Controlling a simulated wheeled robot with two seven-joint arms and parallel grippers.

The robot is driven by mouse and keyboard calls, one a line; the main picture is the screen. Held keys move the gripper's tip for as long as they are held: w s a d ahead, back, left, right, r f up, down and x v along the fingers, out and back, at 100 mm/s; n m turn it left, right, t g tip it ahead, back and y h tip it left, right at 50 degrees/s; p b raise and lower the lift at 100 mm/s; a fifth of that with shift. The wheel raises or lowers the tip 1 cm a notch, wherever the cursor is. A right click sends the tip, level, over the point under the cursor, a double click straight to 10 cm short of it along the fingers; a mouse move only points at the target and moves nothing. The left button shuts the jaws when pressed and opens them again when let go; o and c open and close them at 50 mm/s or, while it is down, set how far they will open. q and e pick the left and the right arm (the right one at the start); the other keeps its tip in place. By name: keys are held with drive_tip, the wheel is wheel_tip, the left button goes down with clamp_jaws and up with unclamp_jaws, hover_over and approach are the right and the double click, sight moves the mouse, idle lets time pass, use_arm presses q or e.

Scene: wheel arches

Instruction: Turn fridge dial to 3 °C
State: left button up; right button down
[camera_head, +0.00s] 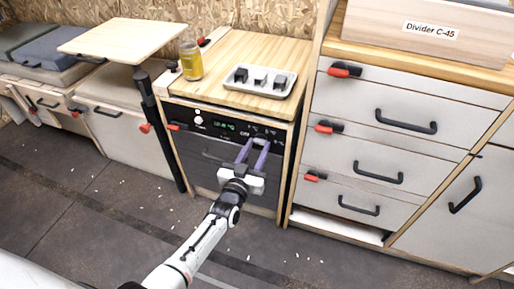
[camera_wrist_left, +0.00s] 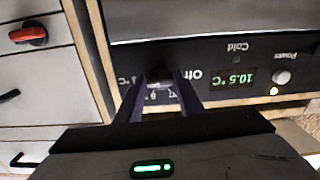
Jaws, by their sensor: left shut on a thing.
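The fridge (camera_head: 192,163) is built into the wooden cabinet, with a black control panel (camera_head: 183,114) along its top. My left gripper (camera_head: 256,142) reaches up to the panel's right part. In the wrist view, which looks upside down, its two purple fingers (camera_wrist_left: 160,82) are shut on the dark dial (camera_wrist_left: 160,84), one on each side. The fingers hide most of the dial, so I cannot read its pointer. "Off" and a few scale marks show beside it. The green display (camera_wrist_left: 234,78) reads 10.5 °C. My right gripper is not in view.
A power knob (camera_wrist_left: 282,76) with a lit lamp sits on the same panel. A jar (camera_head: 190,60) and a grey tray (camera_head: 260,80) stand on the counter above. Drawers (camera_head: 345,145) with black handles stand to the right. Open floor (camera_head: 110,215) lies in front.

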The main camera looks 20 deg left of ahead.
use_arm(q)
drive_tip(key=shift+m, duration=0.3)
drive_tip(key=o, duration=1.1)
drive_tip(key=shift+c, duration=0.2)
drive_tip(key=shift+s, duration=0.1)
drive_tip(key=s+p, duration=0.3)
drive_tip(key=s, duration=0.7)
drive_tip(key=shift+a, duration=0.15)
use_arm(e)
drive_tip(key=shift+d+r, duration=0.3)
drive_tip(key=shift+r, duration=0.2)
use_arm(q)
drive_tip(key=shift+s, duration=0.1)
